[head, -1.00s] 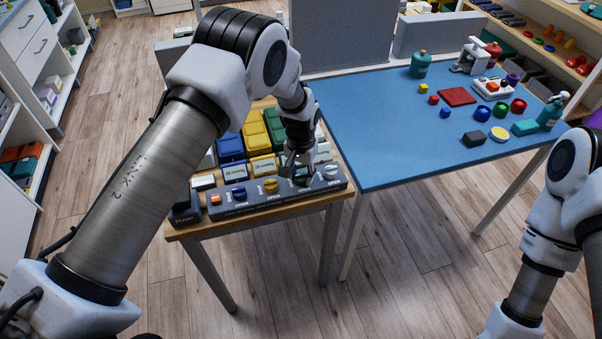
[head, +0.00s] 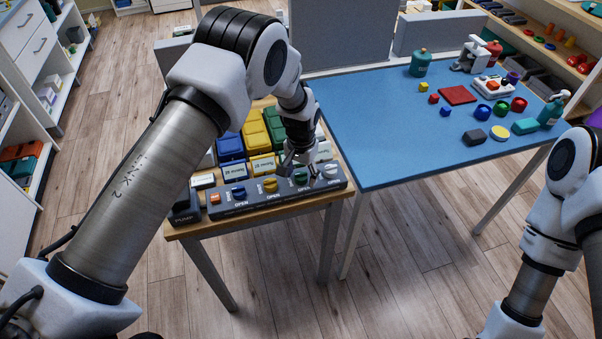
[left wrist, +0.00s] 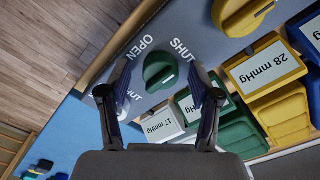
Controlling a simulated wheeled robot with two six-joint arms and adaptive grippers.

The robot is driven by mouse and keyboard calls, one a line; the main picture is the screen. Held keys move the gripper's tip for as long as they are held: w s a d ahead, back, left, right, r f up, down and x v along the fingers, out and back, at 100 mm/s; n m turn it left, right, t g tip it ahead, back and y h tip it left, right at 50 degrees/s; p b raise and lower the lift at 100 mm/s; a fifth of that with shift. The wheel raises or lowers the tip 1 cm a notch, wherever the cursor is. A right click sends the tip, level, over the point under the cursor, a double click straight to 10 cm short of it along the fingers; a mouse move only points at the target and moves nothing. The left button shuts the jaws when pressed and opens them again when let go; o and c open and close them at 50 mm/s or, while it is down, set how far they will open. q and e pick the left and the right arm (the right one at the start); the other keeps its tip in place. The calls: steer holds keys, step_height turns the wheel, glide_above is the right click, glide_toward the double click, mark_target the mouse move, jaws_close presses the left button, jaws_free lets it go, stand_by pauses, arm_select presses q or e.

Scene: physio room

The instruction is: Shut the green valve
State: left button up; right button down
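The green valve (head: 300,178) is a round knob with a raised grip bar on the grey valve panel (head: 245,207), third from the left. In the left wrist view the green valve (left wrist: 160,70) lies between the fingertip ends of my left gripper (left wrist: 160,80), with a gap on each side. OPEN and SHUT are printed beside it; its bar lies slanted, and I cannot tell which label it points to. My left gripper (head: 300,167) is open and empty, above and just behind the valve. My right gripper is out of the picture; only its arm shows.
On the same panel are a blue valve (head: 239,192), a yellow valve (head: 270,185), a white valve (head: 330,170) and an orange switch (head: 215,198). Labelled coloured blocks stand close behind. A blue-topped table (head: 375,130) with small items adjoins at right.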

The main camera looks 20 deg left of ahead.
mark_target(301, 173)
arm_select(q)
step_height(301, 173, up, 12)
stand_by(0.4)
steer(key=shift+f, duration=0.1)
